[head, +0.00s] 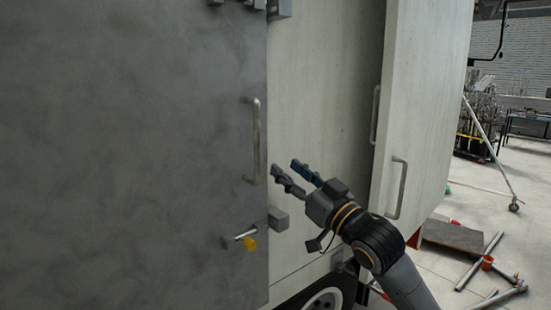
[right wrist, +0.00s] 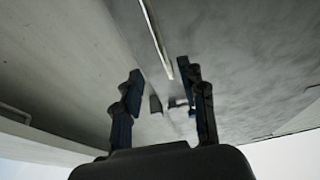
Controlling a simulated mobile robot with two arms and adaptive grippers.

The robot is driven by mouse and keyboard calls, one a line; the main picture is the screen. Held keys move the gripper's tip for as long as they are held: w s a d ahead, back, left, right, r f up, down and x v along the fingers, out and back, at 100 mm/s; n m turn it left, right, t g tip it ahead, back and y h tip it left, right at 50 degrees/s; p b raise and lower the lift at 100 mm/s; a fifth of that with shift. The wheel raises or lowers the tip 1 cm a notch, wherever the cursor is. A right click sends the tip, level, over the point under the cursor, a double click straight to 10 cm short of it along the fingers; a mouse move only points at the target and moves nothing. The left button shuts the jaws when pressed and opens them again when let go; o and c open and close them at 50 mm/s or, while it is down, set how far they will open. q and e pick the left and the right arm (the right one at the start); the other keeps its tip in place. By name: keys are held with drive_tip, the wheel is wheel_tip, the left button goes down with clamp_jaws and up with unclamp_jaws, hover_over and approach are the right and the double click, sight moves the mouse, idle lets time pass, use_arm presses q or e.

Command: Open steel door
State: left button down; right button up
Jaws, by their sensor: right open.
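The grey steel door (head: 120,150) fills the left of the head view and looks shut or nearly so; I cannot tell exactly. Its vertical bar handle (head: 252,140) is near its right edge. In the right wrist view the handle (right wrist: 156,40) shows ahead, beyond the open fingers (right wrist: 162,85). My left gripper is not in view.
A pale panel door (head: 425,110) with its own handle (head: 399,188) stands open at right. A grey block (head: 278,219) juts out beside the steel door's edge. A wheel (head: 323,302) is below. Pipes (head: 480,260) and red cups lie on the floor at right.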

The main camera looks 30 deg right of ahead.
sight(258, 146)
drive_tip(key=shift+p+x, duration=2.95)
drive_tip(key=shift+x, duration=3.45)
drive_tip(key=shift+f, duration=0.1)
drive_tip(key=shift+c, duration=0.4)
clamp_jaws()
drive_tip(key=shift+s, duration=0.15)
drive_tip(key=shift+s+f, duration=0.1)
drive_tip(key=shift+s, duration=0.55)
drive_tip(key=shift+s+a, duration=0.15)
drive_tip(key=shift+s, duration=2.45)
